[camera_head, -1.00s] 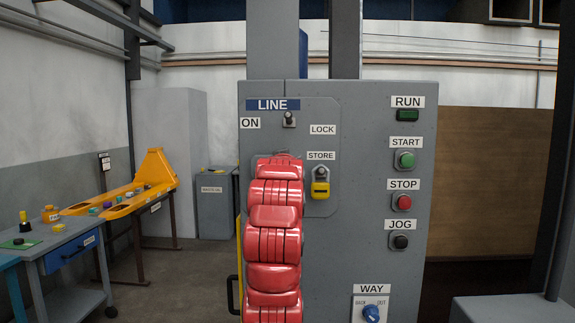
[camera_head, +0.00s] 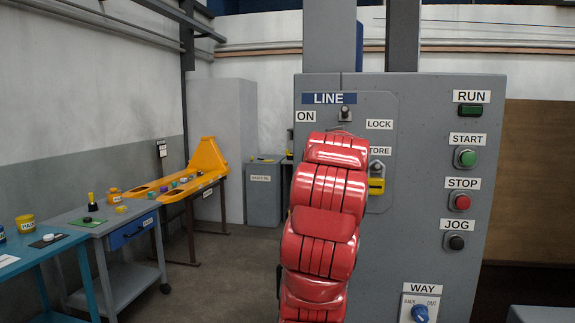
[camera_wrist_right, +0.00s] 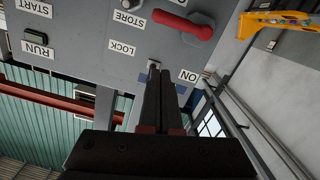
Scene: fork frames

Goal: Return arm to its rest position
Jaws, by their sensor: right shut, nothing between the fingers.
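My right gripper (camera_wrist_right: 160,72) is shut and empty in the right wrist view, its two dark fingers pressed together. Its tips appear against the upper part of the grey control cabinet (camera_wrist_right: 90,20), near the ON label; I cannot tell the gap. A red handle (camera_wrist_right: 185,24) on the cabinet shows above the fingers in this upside-down view. In the head view my red right arm (camera_head: 325,190) stands upright before the cabinet (camera_head: 400,240) and hides part of it; the right gripper is not clearly visible there. My left gripper is in neither view.
A yellow padlock (camera_head: 376,186) hangs under the STORE label, partly behind my arm. RUN, START, STOP and JOG controls and a blue WAY knob (camera_head: 420,313) are at right. A grey cart (camera_head: 85,222), blue table (camera_head: 30,255) and orange pallet-like frame (camera_head: 205,158) stand at left. Floor between is open.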

